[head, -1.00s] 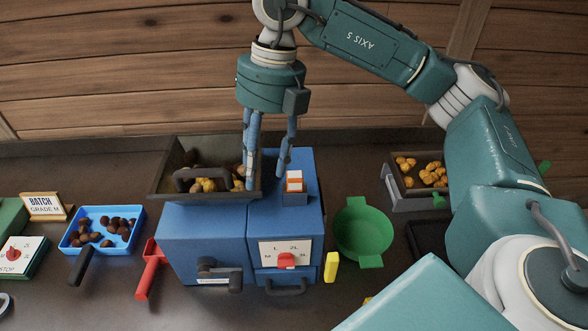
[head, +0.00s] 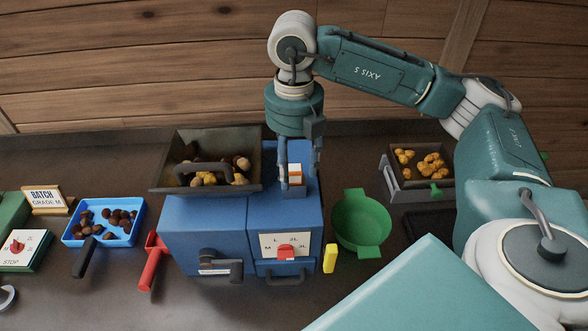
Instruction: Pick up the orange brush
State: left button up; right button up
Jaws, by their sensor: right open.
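The orange brush (head: 296,177) shows as a small white and orange block in a dark blue holder on top of the blue machine (head: 205,230), at its right part. My right gripper (head: 298,184) points down over it, with one finger to the left of the brush and one to the right in the head view. The fingers are open and apart. I cannot tell whether they touch the brush or how deep they reach beside it. My left gripper is out of view.
The dark hopper (head: 166,180) with chestnuts stands close left of the gripper. A green bowl (head: 361,245) is at the right, with a tray of yellow pieces (head: 395,180) behind it. A blue tray (head: 77,237) of chestnuts and a red-handled tool (head: 150,268) lie left.

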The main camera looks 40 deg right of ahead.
jog(key=shift+f, duration=0.65)
grip_shut()
jog(key=shift+w+r, duration=0.1)
